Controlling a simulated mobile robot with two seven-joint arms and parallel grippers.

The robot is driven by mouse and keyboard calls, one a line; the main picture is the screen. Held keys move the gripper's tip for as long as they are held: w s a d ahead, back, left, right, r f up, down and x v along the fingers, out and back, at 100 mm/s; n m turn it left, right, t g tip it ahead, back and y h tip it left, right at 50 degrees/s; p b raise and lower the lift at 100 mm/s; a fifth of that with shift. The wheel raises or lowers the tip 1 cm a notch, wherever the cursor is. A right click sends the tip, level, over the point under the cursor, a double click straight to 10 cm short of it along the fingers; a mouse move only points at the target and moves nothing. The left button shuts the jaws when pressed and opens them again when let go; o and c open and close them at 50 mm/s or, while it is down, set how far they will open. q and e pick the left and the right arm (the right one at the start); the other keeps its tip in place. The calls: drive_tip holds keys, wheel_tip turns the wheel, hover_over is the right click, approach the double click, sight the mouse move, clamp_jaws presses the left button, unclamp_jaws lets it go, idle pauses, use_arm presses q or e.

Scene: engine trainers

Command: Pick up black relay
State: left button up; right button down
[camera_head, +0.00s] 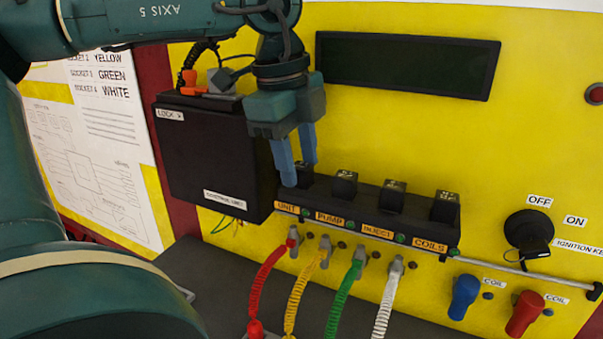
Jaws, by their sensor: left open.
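Several black relays stand in a row on a black relay box (420,228) fixed to the yellow panel. The leftmost relay (304,176), above the UNIT label, is partly hidden by my left gripper (299,172). The gripper points down with its blue fingers apart, at that relay; I cannot tell whether they touch it. The other relays stand to the right: above PUMP (344,186), above INJECT (392,196) and above COILS (445,207). My right gripper is not in view.
A black control unit box (210,160) stands close left of the gripper. A dark display (405,66) is above the relays. Coiled red (268,278), yellow (300,292), green (343,295) and white (385,300) cables hang below. An ignition switch (528,230) is at the right.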

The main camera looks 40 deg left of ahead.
use_arm(q)
drive_tip(key=shift+w+f, duration=0.1)
drive_tip(key=shift+f, duration=0.35)
drive_tip(key=c, duration=0.8)
drive_tip(key=shift+r, duration=0.2)
